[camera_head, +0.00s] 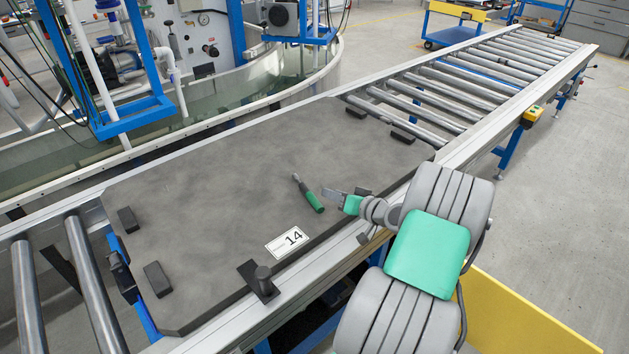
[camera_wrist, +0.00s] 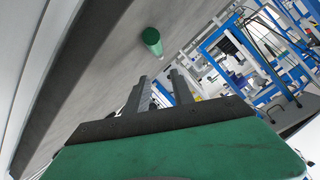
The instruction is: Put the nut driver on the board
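The nut driver (camera_head: 309,195) has a green handle and a thin dark shaft. It appears to lie on the dark grey board (camera_head: 220,190), near its front edge and above the white "14" label. Its shaft points to the back left. In the wrist view the green handle end (camera_wrist: 152,40) shows beyond the fingers, and the shaft is hidden. My gripper (camera_head: 343,196) is just right of the handle, over the board's front right edge. Its two fingers (camera_wrist: 160,92) stand apart with nothing between them. The nut driver is clear of the fingers.
The board rests on a roller conveyor (camera_head: 480,75) with metal side rails. Black blocks (camera_head: 157,279) sit near the board's corners, and a black bracket with a knob (camera_head: 262,282) is at the front edge. A pump test rig (camera_head: 120,60) stands behind. Most of the board is bare.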

